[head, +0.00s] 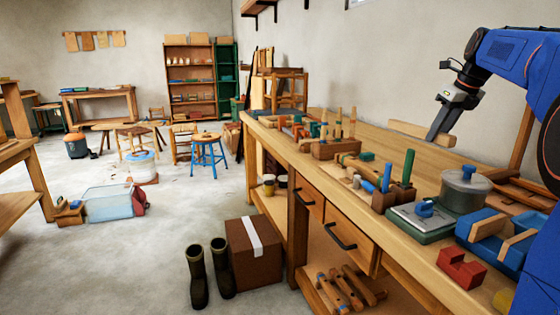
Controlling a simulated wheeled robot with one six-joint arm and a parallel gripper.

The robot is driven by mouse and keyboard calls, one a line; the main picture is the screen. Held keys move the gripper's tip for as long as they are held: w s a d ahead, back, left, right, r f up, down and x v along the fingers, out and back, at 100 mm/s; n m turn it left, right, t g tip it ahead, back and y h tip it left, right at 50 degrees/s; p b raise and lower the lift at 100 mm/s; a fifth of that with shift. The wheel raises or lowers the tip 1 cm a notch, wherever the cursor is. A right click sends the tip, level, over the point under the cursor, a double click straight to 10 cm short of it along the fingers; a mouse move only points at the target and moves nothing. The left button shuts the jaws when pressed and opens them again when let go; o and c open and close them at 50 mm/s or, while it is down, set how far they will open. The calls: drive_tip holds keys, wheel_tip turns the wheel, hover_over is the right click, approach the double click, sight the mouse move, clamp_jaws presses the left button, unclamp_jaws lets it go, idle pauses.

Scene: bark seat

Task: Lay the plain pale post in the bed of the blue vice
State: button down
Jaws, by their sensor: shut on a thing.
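The plain pale post (407,129) is in my gripper (435,134), held roughly level above the back of the workbench. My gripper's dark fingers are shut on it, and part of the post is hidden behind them. The blue vice (478,225) is at the near right of the bench, well below and to the right of the post in the picture. It has blue jaws with pale wooden strips along them and a gap between. Its right side is partly cut off by blue parts at the picture's edge.
A red block (461,268) lies in front of the vice. A grey lidded pot (466,186) and a scale-like green box (424,221) stand beside it. Upright blue and green pegs (407,168) rise from a wooden block. The back of the bench (383,143) is fairly clear.

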drive_tip(key=shift+r, duration=0.75)
wheel_tip(320, 180, down, 7)
drive_tip(key=shift+a, duration=0.1)
